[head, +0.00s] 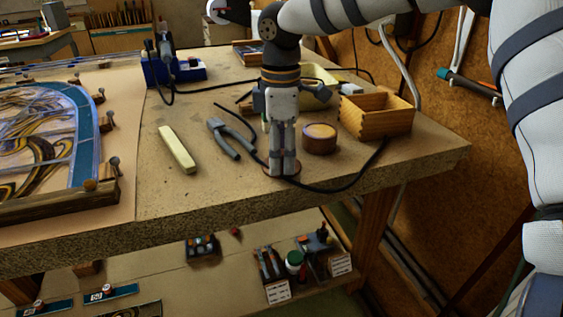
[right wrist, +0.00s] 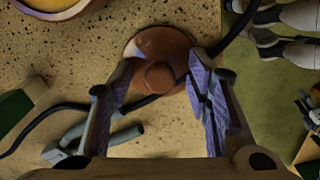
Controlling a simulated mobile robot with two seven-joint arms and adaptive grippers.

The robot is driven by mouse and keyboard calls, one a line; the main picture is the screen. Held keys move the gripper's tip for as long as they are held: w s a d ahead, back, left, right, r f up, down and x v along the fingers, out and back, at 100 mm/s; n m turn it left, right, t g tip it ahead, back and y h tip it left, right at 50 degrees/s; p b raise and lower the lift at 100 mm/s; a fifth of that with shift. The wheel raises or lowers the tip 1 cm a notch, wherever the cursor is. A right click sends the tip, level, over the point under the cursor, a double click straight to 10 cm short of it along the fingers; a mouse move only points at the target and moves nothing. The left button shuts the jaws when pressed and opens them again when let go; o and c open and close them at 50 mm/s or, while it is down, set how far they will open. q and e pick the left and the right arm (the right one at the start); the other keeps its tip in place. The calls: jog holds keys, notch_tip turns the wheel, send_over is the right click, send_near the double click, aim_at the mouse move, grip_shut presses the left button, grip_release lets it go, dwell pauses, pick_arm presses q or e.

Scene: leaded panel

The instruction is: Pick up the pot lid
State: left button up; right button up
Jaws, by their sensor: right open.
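The pot lid (right wrist: 158,68) is a reddish-brown disc with a round knob, lying on the workbench in the right wrist view. In the head view only its rim (head: 270,171) shows, under my right gripper. My right gripper (head: 283,168) points straight down over the lid near the bench's front edge. In the right wrist view its fingers (right wrist: 160,90) are open, one on each side of the knob. Whether they touch the lid cannot be told. A brown round pot (head: 320,139) with an amber top stands just right of the gripper. My left gripper does not show.
A black cable (head: 345,186) runs along the bench past the lid. Pliers (head: 231,138) and a pale bar (head: 177,150) lie to the left. A leaded panel (head: 60,140) is at far left.

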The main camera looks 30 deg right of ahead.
grip_shut()
jog(key=shift+r, duration=0.1)
